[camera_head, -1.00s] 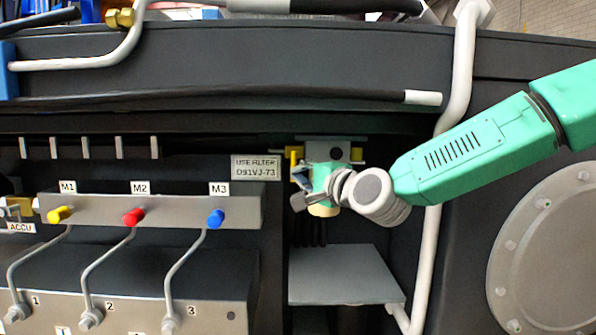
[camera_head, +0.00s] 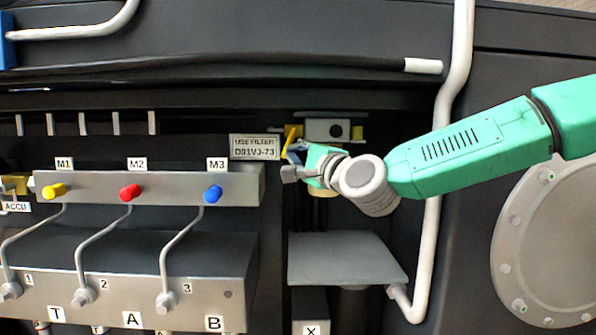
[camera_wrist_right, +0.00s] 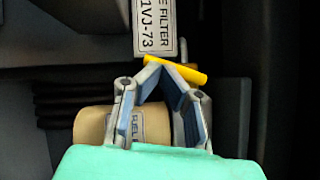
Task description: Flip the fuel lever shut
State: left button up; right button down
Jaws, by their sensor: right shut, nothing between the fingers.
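The fuel lever is a yellow handle (camera_head: 291,137) beside the "USE FILTER" sign, near the left end of the metal filter head. In the head view it leans, its top to the right. In the right wrist view the yellow lever (camera_wrist_right: 185,71) lies slanted just past my fingertips. My right gripper (camera_head: 291,153) is shut and empty, just below the lever. In the wrist view its fingertips (camera_wrist_right: 163,64) meet at or very near the lever; I cannot tell if they touch. A tan cylinder (camera_wrist_right: 92,124) with a partly hidden label sits behind the fingers. My left gripper is out of view.
The sign (camera_head: 254,147) is left of the lever. A grey block (camera_head: 165,187) carries yellow, red and blue knobs further left. A grey plate (camera_head: 345,259) lies below the gripper. A white pipe (camera_head: 432,235) runs down behind my right arm.

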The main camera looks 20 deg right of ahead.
jog(key=shift+w+a+r+m+t+h+b, duration=0.3)
jog(key=shift+a+m+t+h+b, duration=0.55)
jog(key=shift+m+b, duration=2.05)
jog(key=shift+w+a+r+m+t+h+b, duration=0.35)
jog(key=shift+m+t+h+b, duration=0.85)
jog(key=shift+m+b, duration=1.6)
jog(key=shift+w+a+r+m+t+h+b, duration=0.2)
jog(key=shift+a+m+t+h+b, duration=0.5)
jog(key=shift+m+h+b, duration=2.05)
jog(key=n+y+b, duration=0.1)
jog(key=y+b, duration=0.1)
jog(key=shift+a+n+y, duration=0.1)
jog(key=shift+n+y, duration=0.25)
jog(key=shift+y, duration=0.05)
jog(key=v, duration=1.2)
jog(key=shift+f, duration=0.2)
